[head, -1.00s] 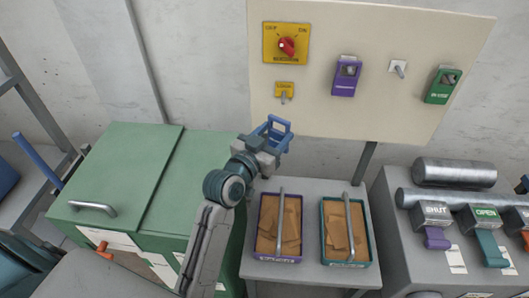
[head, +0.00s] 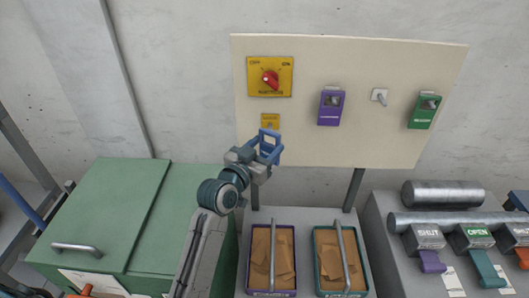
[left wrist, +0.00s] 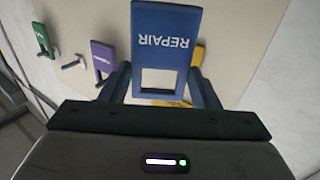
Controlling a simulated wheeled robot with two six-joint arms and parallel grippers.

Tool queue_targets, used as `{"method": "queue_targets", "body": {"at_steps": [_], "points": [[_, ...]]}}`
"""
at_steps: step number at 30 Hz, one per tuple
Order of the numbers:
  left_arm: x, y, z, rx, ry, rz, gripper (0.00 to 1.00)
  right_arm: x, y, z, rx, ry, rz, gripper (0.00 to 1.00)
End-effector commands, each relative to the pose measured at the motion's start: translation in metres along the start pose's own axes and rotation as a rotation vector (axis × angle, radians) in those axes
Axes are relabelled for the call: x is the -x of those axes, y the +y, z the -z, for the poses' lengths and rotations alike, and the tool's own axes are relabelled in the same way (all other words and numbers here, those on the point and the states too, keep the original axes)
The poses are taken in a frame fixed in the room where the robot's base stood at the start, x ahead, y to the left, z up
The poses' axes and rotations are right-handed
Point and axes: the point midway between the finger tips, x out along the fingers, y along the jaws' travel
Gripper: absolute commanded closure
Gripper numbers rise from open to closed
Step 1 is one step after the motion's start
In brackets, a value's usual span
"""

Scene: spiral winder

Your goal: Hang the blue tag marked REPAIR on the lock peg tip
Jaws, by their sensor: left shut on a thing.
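The blue tag (head: 270,148) is held by my left gripper (head: 260,158) in front of the panel's lower left part. In the left wrist view, the tag (left wrist: 166,32) shows REPAIR upside down and an open window between the fingers. My left gripper (left wrist: 162,88) is shut on it. The lock peg's small yellow plate (head: 270,119) is on the panel just above the tag in the head view. The peg tip is hard to make out there. The tag appears apart from the plate, but its depth gap is unclear. My right gripper is out of view.
The cream panel (head: 390,145) also carries a yellow plate with a red switch (head: 271,79), a purple tag (head: 330,107), a bare peg (head: 380,97) and a green tag (head: 424,111). Purple (head: 247,270) and teal (head: 317,270) trays stand below. A green cabinet (head: 105,205) is at left.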

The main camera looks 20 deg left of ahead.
Motion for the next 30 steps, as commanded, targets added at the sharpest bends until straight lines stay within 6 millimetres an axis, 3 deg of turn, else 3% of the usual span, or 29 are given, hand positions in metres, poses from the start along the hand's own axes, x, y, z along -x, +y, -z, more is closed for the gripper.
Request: {"method": "queue_targets", "body": {"at_steps": [30], "points": [[-0.048, -0.028, -0.011, 0.0, 0.0, 0.0, 0.67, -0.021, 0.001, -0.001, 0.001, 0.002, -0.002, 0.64]]}}
